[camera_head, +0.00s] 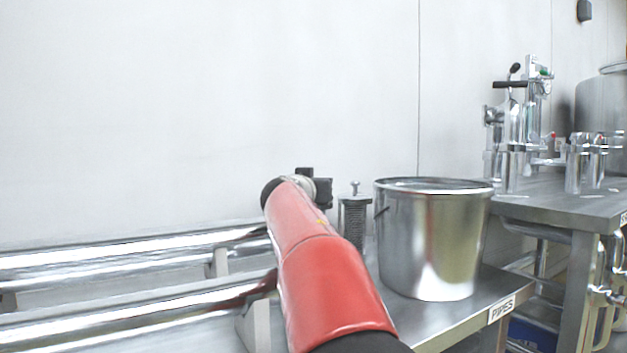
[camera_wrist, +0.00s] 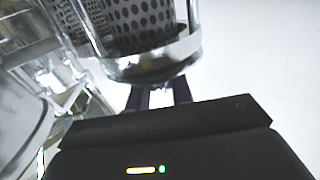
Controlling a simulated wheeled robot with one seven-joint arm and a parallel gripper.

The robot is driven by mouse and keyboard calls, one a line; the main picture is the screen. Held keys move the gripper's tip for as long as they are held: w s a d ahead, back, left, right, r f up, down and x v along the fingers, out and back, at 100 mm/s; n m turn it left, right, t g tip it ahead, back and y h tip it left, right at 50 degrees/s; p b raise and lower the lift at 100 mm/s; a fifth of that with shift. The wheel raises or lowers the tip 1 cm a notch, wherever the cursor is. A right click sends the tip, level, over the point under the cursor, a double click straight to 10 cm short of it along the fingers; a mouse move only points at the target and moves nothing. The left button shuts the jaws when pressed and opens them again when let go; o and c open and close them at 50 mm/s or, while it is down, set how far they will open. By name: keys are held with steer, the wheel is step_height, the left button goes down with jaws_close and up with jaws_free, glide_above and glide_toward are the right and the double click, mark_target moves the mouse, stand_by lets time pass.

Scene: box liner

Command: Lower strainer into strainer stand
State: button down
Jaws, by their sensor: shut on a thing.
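The strainer (camera_head: 354,222) is a dark, perforated upright cylinder with a shiny cap and small knob, left of the metal bucket in the head view. In the wrist view, a perforated cylinder (camera_wrist: 140,18) with a shiny metal rim fills the top centre. My gripper (camera_head: 322,190) is at the upper left side of the strainer, and its dark fingers (camera_wrist: 160,95) meet the rim in the wrist view. It is shut on the strainer. My red arm hides part of the table. The strainer's lower end is hard to see, and I cannot make out the stand for certain.
A large metal bucket (camera_head: 432,240) stands close to the right of the strainer on the metal table (camera_head: 478,310), marked PIPES. Long shiny pipes (camera_head: 130,258) lie on supports at left. A second table (camera_head: 575,208) with metal fittings is at right. A pale wall stands behind.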

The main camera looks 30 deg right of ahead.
steer(key=shift+f, duration=0.3)
stand_by(0.7)
steer(key=c, duration=1.2)
jaws_free()
steer(key=shift+c, duration=0.2)
steer(key=shift+o, duration=0.5)
steer(key=shift+f, duration=0.15)
step_height(320, 180, up, 20)
steer(key=p, duration=1)
